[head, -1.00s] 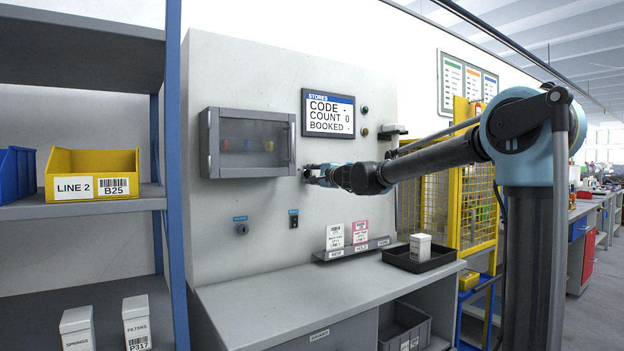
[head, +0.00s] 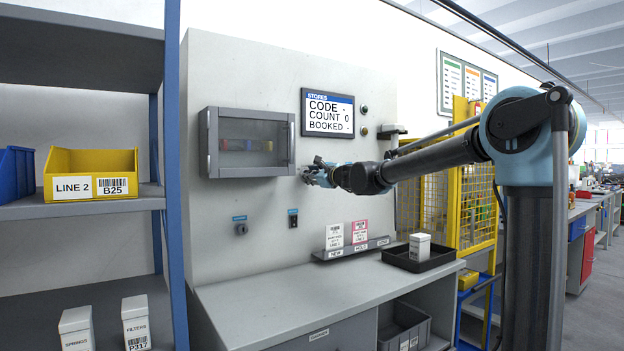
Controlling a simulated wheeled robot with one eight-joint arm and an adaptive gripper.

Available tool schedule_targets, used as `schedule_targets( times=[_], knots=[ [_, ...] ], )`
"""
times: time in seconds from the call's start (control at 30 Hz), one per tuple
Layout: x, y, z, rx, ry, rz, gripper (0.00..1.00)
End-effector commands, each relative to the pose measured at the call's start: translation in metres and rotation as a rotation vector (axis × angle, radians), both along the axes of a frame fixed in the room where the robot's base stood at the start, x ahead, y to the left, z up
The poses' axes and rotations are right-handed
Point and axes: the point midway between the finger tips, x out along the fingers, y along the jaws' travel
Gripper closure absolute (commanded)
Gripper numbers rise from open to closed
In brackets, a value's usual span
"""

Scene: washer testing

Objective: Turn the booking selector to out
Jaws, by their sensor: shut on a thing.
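My gripper (head: 307,175) is at the grey wall panel, just right of the cabinet and below the display. It is shut on a small part at the panel, which looks to be the booking selector; the fingers hide it, and its pointer and markings cannot be read. The display (head: 328,113) reads STORES, with CODE "-", COUNT 0 and BOOKED "-". A round control (head: 241,229) under a blue label and a small black control (head: 293,221) under another blue label are lower on the panel, clear of my gripper.
The clear-fronted cabinet (head: 248,170) projects close to my gripper's left. Below are a grey bench (head: 270,298), a card holder (head: 352,250) with two cards, and a black tray (head: 440,262) holding a white box. A shelf (head: 90,206) with bins stands left.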

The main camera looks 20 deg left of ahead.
Motion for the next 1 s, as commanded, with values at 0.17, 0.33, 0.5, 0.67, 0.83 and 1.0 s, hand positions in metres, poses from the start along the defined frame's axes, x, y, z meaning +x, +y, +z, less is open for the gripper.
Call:
schedule_targets(
  times=[0.17, 0.33, 0.5, 0.67, 0.83, 1.0],
  knots=[
    [0.0022, -0.0007, 0.0006, 0.045, 0.051, -0.005, 0.93],
    [0.0024, -0.0006, 0.0009, 0.066, 0.076, -0.005, 0.93],
    [0.0025, -0.0004, 0.0012, 0.073, 0.084, -0.005, 0.93],
    [0.0026, -0.0003, 0.0014, 0.073, 0.084, -0.005, 0.93],
    [0.0026, -0.0004, 0.0015, 0.073, 0.084, -0.005, 0.60],
    [0.0015, -0.0001, 0.0012, 0.072, 0.083, -0.002, 0.49]
  ],
)
